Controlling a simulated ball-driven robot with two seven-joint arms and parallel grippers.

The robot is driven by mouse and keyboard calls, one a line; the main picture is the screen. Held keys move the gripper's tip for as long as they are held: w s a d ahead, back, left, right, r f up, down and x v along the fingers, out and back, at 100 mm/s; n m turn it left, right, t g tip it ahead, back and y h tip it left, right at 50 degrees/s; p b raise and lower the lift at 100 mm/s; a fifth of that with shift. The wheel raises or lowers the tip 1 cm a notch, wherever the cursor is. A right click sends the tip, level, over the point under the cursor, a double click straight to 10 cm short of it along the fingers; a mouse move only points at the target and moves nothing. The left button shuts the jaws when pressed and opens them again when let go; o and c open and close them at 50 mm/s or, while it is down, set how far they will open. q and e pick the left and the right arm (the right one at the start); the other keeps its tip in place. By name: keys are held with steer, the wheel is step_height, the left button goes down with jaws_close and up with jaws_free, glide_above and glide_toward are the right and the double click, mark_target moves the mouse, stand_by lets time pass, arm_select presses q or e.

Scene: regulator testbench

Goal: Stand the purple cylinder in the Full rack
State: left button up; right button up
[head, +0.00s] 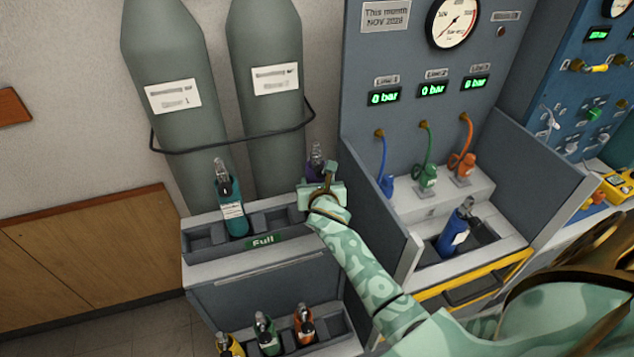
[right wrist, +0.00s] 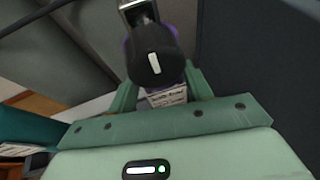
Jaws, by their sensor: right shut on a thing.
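The purple cylinder (head: 315,165) is held by my right gripper (head: 322,188) at the right end of the Full rack (head: 262,243). In the right wrist view the cylinder's dark top and purple shoulder (right wrist: 129,50) show between the fingers of the right gripper (right wrist: 163,88), with a white label below. Its lower part is hidden by the gripper, so I cannot tell whether it touches the rack floor. A teal cylinder (head: 231,205) stands in the rack, left of centre, with empty slots beside it. My left gripper is not in view.
Two large grey cylinders (head: 265,90) stand behind the rack, with a dark restraint bar (head: 236,142) across them. The grey bench side panel (head: 372,220) is close to the right of my gripper. A lower rack holds yellow, green (head: 266,335) and orange cylinders. A blue cylinder (head: 455,228) stands in the bench bay.

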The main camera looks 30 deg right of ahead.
steer(key=shift+f+b, duration=0.3)
steer(key=shift+f, duration=0.15)
stand_by(0.5)
steer(key=o, duration=1.2)
steer(key=shift+o, duration=0.2)
steer(key=shift+f, duration=0.25)
steer(key=p+v, duration=0.3)
steer(key=v, duration=1.3)
steer(key=shift+r, duration=0.25)
steer(key=shift+a, duration=0.1)
